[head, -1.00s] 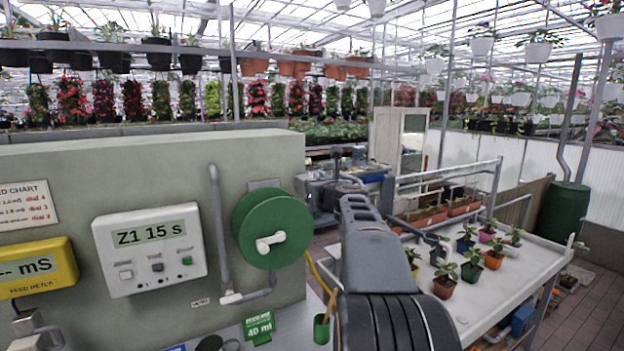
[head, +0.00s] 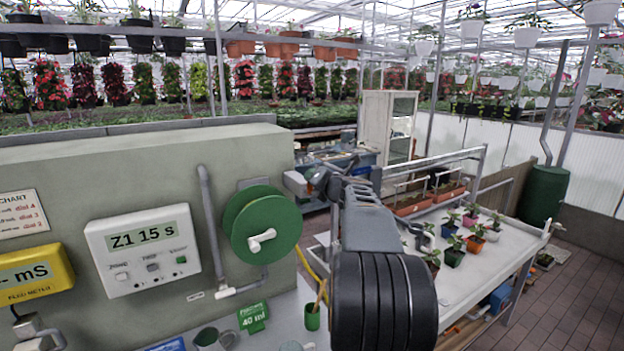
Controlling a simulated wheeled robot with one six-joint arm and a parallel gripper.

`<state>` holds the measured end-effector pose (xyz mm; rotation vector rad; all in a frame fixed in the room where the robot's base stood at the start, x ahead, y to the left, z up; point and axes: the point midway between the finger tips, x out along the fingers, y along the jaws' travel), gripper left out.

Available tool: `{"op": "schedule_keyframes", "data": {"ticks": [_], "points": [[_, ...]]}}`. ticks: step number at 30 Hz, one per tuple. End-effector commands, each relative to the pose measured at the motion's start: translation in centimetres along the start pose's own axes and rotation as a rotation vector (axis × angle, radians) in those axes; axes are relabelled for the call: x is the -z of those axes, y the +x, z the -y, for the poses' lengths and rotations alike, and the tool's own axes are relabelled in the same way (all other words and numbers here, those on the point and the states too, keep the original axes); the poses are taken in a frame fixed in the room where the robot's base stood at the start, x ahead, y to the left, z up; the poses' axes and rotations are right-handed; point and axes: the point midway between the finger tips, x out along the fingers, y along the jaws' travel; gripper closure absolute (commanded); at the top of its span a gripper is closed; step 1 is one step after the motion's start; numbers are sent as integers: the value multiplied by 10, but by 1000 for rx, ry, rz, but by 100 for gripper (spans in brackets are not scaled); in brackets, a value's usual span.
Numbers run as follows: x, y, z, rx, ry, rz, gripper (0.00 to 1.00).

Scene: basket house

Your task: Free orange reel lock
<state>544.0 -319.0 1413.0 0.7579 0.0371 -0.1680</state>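A green hose reel (head: 240,217) with a white crank handle (head: 262,240) is mounted on the right end of the grey-green wall in the head view. No orange lock can be made out on the reel's visible face. My arm reaches forward to the right of the reel. My gripper (head: 319,182) is small and dark at its far end, apart from the reel in the picture. A small orange-red spot shows beside it; I cannot tell what it belongs to. The gripper's fingers are not clear.
A white timer box (head: 143,284) and a yellow feed meter (head: 32,276) are on the wall. A green cup (head: 312,318) stands on the ledge below. A white bench (head: 500,262) with several potted plants stands at the right. Paved floor is clear beyond it.

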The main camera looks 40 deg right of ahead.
Motion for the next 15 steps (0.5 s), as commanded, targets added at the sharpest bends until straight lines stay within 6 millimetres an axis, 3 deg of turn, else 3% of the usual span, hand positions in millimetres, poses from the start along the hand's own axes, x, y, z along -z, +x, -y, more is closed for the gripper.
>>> {"op": "schedule_keyframes", "data": {"ticks": [15], "points": [[-2,0,2,-3,52,-3,98]]}}
